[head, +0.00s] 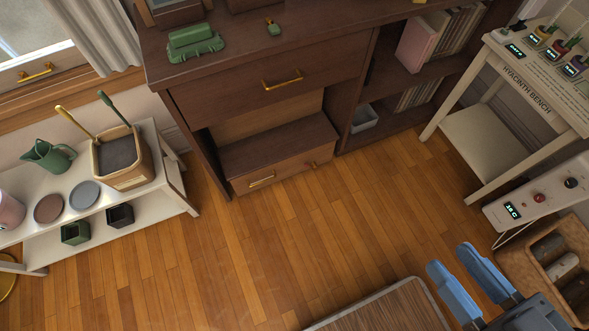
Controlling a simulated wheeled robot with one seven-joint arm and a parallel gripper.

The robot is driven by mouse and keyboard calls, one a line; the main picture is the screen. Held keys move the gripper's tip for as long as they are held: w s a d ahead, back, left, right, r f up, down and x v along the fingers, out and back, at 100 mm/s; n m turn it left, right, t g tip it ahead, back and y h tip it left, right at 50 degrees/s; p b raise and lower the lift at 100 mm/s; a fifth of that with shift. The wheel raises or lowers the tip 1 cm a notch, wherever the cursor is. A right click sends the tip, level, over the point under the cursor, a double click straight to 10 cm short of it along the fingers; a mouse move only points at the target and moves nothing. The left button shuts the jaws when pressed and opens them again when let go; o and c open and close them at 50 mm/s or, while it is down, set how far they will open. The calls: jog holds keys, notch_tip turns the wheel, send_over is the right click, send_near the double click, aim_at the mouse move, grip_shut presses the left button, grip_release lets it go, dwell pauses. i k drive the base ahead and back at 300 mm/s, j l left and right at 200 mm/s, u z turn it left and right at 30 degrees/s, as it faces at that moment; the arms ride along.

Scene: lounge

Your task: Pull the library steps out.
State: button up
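The library steps (283,170) appear to be the low wooden unit in the bay under the dark cabinet's drawer. They have a dark flat tread (275,146) and a lighter front, with a lighter panel rising behind the tread. A brass handle (262,182) is on the left of the front, and a small brownish fitting (312,165) is on its right. The front stands near the cabinet's front line. My gripper (449,256) is at the lower right, well away from the steps. Its two blue fingers are apart with nothing between them.
The dark cabinet (240,64) has a drawer with a brass handle (282,80). A white low shelf (165,186) stands left. The hyacinth bench (540,66) and a crate (508,270) are right. A wooden-topped piece (385,308) is at the bottom. The floor (290,235) before the steps is clear.

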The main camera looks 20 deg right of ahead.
aim_at(259, 148)
jog(key=i+j, duration=0.4)
jog(key=j, duration=0.15)
jog(key=i+j, duration=0.85)
jog(key=j, duration=0.2)
jog(key=z, duration=0.05)
